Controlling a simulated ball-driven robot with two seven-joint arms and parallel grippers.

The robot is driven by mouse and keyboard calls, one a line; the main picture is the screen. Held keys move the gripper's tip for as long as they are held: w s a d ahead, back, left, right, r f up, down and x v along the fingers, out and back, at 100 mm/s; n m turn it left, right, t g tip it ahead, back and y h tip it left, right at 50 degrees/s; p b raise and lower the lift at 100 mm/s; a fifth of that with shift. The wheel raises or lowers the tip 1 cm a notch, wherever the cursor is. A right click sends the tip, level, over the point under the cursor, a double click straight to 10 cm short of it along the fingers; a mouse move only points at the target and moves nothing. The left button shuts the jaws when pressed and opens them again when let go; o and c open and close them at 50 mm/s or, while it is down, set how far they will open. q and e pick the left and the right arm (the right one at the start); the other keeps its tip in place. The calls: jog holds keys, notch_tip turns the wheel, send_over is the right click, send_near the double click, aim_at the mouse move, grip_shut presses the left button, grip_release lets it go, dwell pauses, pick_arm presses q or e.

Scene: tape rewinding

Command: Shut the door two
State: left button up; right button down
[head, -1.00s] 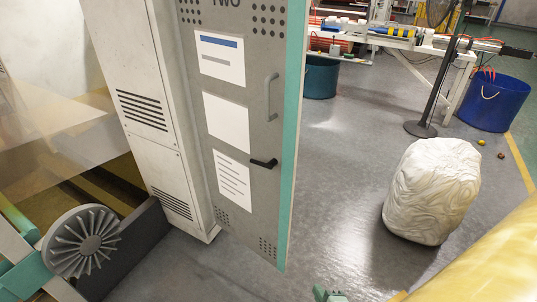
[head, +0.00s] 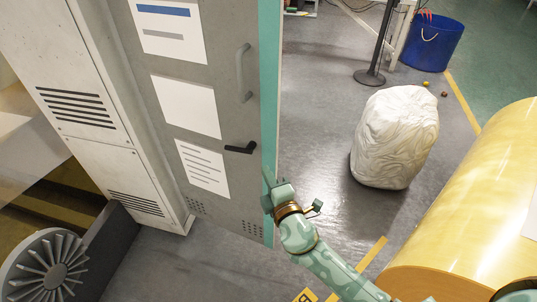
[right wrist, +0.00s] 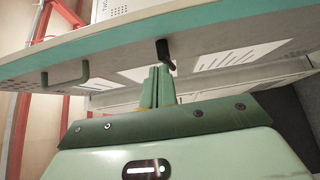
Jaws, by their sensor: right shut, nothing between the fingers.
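Door two (head: 226,105) is a grey panel with a teal edge, standing open from the pale cabinet (head: 105,120). It carries white paper sheets, a grey pull handle (head: 243,72) and a black lever (head: 240,149). My right gripper (head: 268,178) is at the door's teal free edge, below the lever's height. In the right wrist view its fingers (right wrist: 160,85) are together and empty, pointing at the door near the black lever (right wrist: 165,52). I cannot tell whether they touch the door. My left gripper is out of view.
A white wrapped bundle (head: 397,137) stands on the floor to the right. A large yellow roll (head: 475,215) fills the lower right. A blue bin (head: 432,42) and a dark post (head: 381,45) are behind. Grey floor lies open between door and bundle.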

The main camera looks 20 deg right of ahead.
aim_at(264, 146)
jog(key=shift+w+d, duration=0.45)
jog(key=shift+w, duration=0.65)
jog(key=shift+w+d, duration=0.5)
jog(key=shift+w, duration=0.6)
jog(key=shift+w+d, duration=0.45)
jog(key=shift+w, duration=0.65)
